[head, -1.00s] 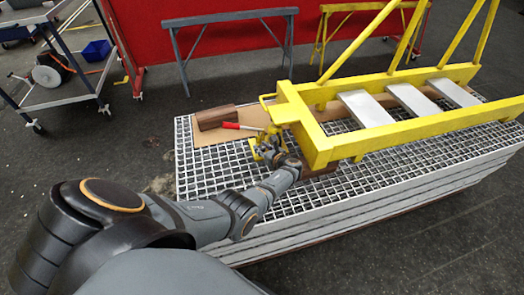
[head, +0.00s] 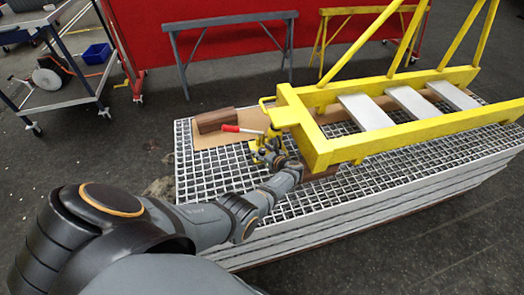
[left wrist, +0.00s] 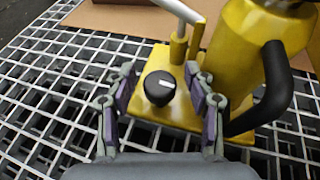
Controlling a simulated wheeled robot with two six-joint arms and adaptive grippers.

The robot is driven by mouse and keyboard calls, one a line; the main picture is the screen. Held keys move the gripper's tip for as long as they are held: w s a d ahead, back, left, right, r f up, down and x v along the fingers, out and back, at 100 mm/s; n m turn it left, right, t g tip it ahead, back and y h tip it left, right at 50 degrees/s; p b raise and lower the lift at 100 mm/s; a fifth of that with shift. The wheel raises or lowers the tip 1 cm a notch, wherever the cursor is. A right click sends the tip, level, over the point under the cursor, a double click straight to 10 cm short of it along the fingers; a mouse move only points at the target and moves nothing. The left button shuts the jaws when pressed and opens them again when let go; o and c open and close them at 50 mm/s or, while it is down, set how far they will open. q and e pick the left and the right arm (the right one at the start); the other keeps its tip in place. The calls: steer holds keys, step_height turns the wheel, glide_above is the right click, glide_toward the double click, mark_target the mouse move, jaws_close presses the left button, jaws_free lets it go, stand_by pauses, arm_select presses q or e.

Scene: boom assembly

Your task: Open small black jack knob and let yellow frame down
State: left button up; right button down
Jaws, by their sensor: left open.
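The yellow frame (head: 408,125) lies over the grating at the right in the head view, with grey cross plates. The yellow jack (head: 262,146) stands at its left end, and its yellow body (left wrist: 243,35) fills the upper right of the left wrist view. The small black knob (left wrist: 160,88), with a white mark on top, sits on the jack's base. My left gripper (left wrist: 160,98) is open, with one finger on each side of the knob and a visible space to it. In the head view my left gripper (head: 274,158) is small beside the jack. My right gripper is not seen.
The jack's lever with a red grip (head: 231,128) sticks out to the left. A brown block (head: 213,120) lies behind it on the grating platform (head: 220,170). A black curved handle (left wrist: 275,85) is close to the right finger. Sawhorses (head: 232,22) stand behind.

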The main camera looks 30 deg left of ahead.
arm_select(q)
steer(key=v, duration=0.7)
steer(key=shift+d+r, duration=0.15)
steer(key=shift+d, duration=0.1)
